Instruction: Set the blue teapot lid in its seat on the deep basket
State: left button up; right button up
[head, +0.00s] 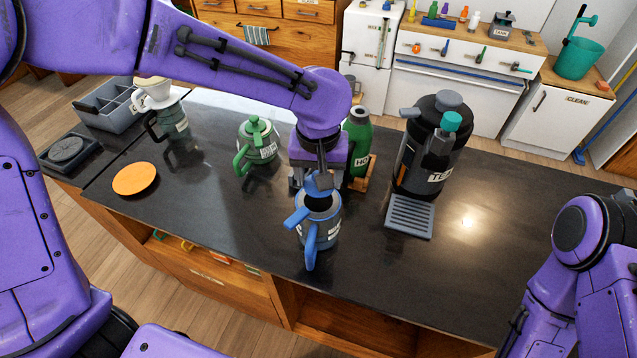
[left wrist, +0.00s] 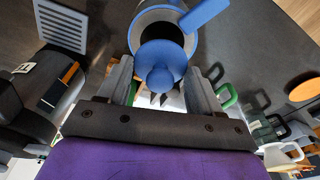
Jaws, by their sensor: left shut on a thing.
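The blue teapot (head: 318,228) stands on the dark counter, handle towards me and spout to the left. Its dark round opening shows below the lid, also in the left wrist view (left wrist: 160,27); I cannot make out the basket clearly inside. My left gripper (head: 318,181) is above the teapot's far side, shut on the blue lid (head: 319,186). In the left wrist view the lid (left wrist: 161,60) hangs between the fingers (left wrist: 161,88), knob towards the gripper, offset from the opening and covering only part of it. Whether it touches the rim is unclear. My right arm shows at the right, its gripper out of view.
A green teapot (head: 257,147) stands left of the gripper, a green bottle (head: 358,135) right behind it. A black tea dispenser (head: 428,150) with a grey drip tray (head: 410,216) stands right. An orange disc (head: 135,179) lies far left. The counter's right part is clear.

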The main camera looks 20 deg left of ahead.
pick_arm(q)
jog(key=shift+s+f+p, duration=0.15)
jog(key=shift+f+p, duration=0.05)
jog(key=shift+f, duration=0.4)
jog(key=shift+s+f+p, duration=0.15)
jog(key=shift+f+p, duration=0.05)
jog(key=shift+f, duration=0.4)
jog(key=shift+w+f, duration=0.25)
jog(key=shift+s+f, duration=0.15)
jog(key=shift+f, duration=0.15)
jog(key=shift+f, duration=0.25)
jog(key=o, duration=1)
